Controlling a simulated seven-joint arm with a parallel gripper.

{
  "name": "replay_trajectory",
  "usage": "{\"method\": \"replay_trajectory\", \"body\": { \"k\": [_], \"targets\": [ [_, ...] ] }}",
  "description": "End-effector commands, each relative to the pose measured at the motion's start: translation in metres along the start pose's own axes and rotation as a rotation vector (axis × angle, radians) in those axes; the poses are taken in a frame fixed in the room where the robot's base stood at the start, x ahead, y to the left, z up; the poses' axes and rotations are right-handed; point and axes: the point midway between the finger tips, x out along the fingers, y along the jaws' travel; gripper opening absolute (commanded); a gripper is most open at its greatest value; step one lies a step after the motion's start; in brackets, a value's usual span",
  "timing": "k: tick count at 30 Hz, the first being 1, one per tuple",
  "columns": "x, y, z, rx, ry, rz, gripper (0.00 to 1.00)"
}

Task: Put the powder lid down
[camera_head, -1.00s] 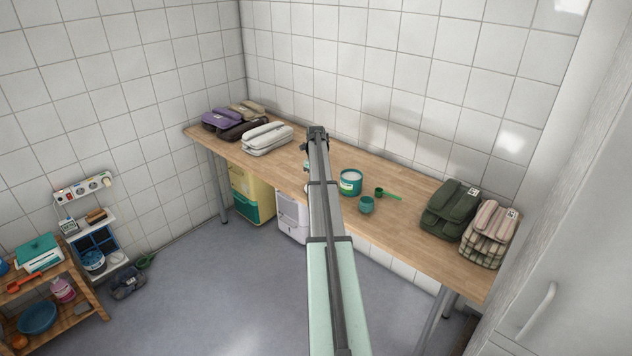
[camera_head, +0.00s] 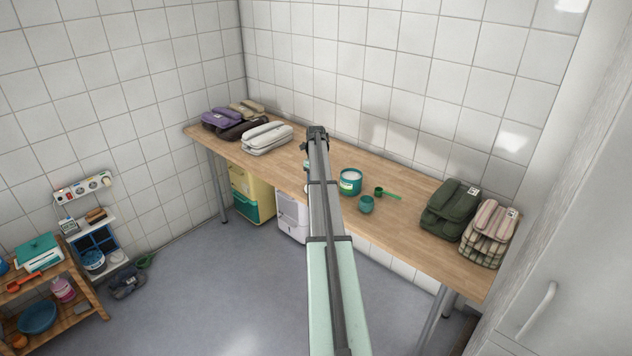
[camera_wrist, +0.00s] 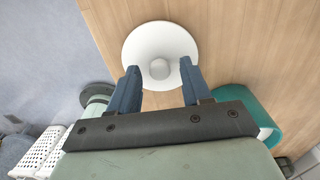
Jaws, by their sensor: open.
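The powder lid is a round white disc with a small knob (camera_wrist: 160,45). In the wrist view it lies on the wooden table (camera_wrist: 245,50), knob toward the camera. My gripper (camera_wrist: 160,75) is open, its two blue fingers apart on either side of the knob and near the lid's lower edge. I cannot tell whether a finger touches the lid. In the head view my arm covers most of the lid. The teal powder tub (camera_head: 351,182) stands open on the table with white powder inside; part of its rim (camera_wrist: 262,108) shows in the wrist view.
A small green cup (camera_head: 366,204) and a green scoop (camera_head: 386,193) stand right of the tub. Folded bags lie at the table's left end (camera_head: 266,138) and right end (camera_head: 452,208). The tabletop between the scoop and the right-hand bags is clear.

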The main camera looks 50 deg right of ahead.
Motion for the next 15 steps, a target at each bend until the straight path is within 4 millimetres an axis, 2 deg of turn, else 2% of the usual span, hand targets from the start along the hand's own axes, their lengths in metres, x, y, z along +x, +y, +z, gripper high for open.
{"method": "replay_trajectory", "body": {
  "k": [5, 15],
  "targets": [
    [-0.021, 0.0, 0.0, 0.0, -0.002, -0.002, 0.48],
    [-0.083, 0.0, 0.0, 0.0, -0.001, -0.001, 0.48]
  ]
}}
